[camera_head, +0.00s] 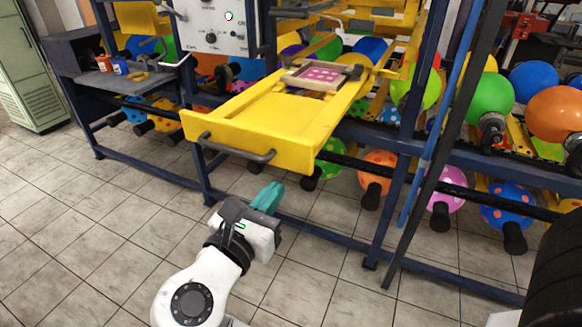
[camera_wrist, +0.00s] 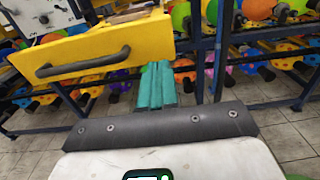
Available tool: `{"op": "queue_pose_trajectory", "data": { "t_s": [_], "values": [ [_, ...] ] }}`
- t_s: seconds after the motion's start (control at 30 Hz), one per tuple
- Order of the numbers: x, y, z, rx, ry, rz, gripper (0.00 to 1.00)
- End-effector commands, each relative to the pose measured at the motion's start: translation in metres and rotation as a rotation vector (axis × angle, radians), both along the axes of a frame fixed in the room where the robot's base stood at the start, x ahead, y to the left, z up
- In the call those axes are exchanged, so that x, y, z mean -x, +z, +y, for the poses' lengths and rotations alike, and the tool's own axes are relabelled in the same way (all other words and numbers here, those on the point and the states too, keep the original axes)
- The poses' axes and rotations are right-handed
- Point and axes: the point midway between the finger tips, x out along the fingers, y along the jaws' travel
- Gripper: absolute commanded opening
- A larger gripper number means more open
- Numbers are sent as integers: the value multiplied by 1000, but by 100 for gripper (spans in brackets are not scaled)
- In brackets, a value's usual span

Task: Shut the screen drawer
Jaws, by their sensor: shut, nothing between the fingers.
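The yellow screen drawer (camera_head: 290,115) stands pulled out of the blue frame in the head view. A dark bar handle (camera_head: 237,148) runs along its front face. A framed screen with a pink dotted panel (camera_head: 322,75) lies toward the back of the drawer. My gripper (camera_head: 268,197), with teal fingers, is shut and empty, below and in front of the drawer's front face, apart from the handle. In the wrist view the drawer front (camera_wrist: 105,45) and its handle (camera_wrist: 83,65) are ahead and left of the teal fingers (camera_wrist: 157,85).
The blue frame (camera_head: 385,180) has posts and low rails on both sides of the drawer. Colourful balloons (camera_head: 488,98) hang on black holders behind and beside it. A side shelf (camera_head: 112,80) holds small cups. The tiled floor (camera_head: 90,230) in front is clear.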

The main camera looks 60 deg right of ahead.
Motion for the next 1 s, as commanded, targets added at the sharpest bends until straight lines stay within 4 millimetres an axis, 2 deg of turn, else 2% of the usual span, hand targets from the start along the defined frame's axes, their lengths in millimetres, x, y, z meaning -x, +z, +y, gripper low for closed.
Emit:
{"op": "queue_pose_trajectory", "data": {
  "t_s": [0.03,0.2,0.4,0.6,1.0],
  "values": [
    [1,0,-12,-1,-6,1,0],
    [0,0,-44,-1,-5,0,0],
    [-2,0,-73,-1,-2,0,0],
    [-2,-1,-86,-1,0,0,0],
    [-3,-1,-87,-1,1,0,0]
  ]
}}
